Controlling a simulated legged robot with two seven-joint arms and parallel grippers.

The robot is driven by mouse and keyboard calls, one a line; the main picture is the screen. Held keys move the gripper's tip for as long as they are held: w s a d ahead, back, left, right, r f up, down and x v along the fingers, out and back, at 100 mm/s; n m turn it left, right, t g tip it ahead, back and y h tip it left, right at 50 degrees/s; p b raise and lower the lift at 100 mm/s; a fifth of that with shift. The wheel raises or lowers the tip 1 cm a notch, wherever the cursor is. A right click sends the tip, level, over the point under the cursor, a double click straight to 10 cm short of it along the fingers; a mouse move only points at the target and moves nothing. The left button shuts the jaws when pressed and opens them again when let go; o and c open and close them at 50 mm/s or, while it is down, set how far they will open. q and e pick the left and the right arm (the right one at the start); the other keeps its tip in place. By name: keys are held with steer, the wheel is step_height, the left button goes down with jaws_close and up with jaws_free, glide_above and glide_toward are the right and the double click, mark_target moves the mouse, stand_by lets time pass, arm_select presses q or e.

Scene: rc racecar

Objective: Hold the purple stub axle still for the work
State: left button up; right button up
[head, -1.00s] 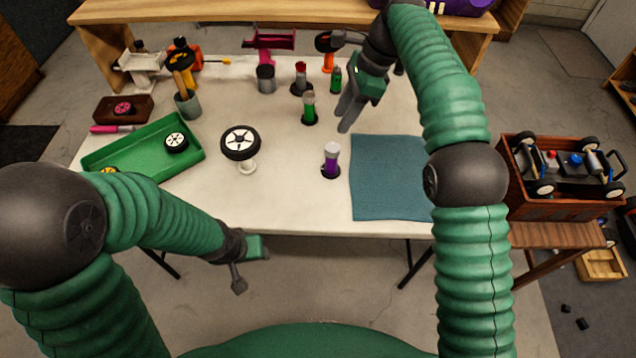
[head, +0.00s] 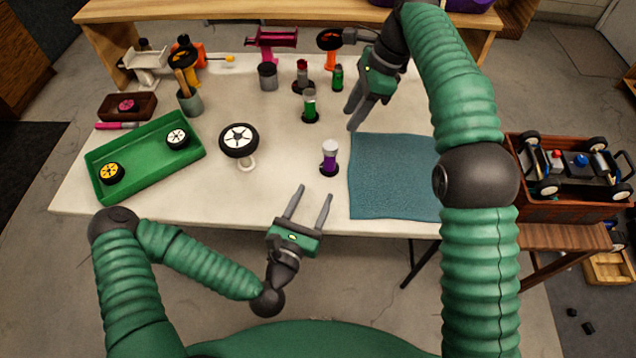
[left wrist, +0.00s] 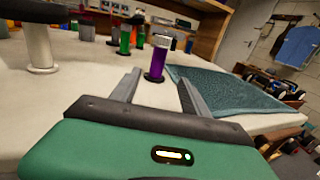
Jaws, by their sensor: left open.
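The purple stub axle (head: 329,158) stands upright on a dark round base near the front of the table, its upper part silver-white. In the left wrist view the purple stub axle (left wrist: 157,60) stands ahead, beyond the fingertips and slightly left of the middle of the gap. My left gripper (head: 308,191) is open and empty at the table's front edge, with its fingers pointing towards the axle and apart from it. My right gripper (head: 352,120) is above the table behind the blue mat; its fingers look close together and I cannot tell whether they are shut.
A white-rimmed wheel (head: 239,140) on a pale stand is left of the axle. A blue mat (head: 393,177) lies right of it. Green (head: 310,105) and red (head: 302,76) axles stand behind. A green tray (head: 146,158) with wheels is at left. The front strip of table is clear.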

mark_target(326, 162)
arm_select(q)
steer(key=x, duration=0.6)
steer(key=a+x, duration=0.1)
steer(key=x, duration=0.2)
steer(key=shift+w, duration=0.1)
steer(key=x, duration=0.6)
steer(key=shift+w+d, duration=0.2)
steer(key=shift+d, duration=0.25)
steer(key=shift+w+d, duration=0.1)
steer(key=shift+w, duration=0.25)
arm_select(e)
steer(key=shift+a, duration=0.35)
arm_select(q)
jaws_close()
arm_select(e)
steer(key=shift+o, duration=0.4)
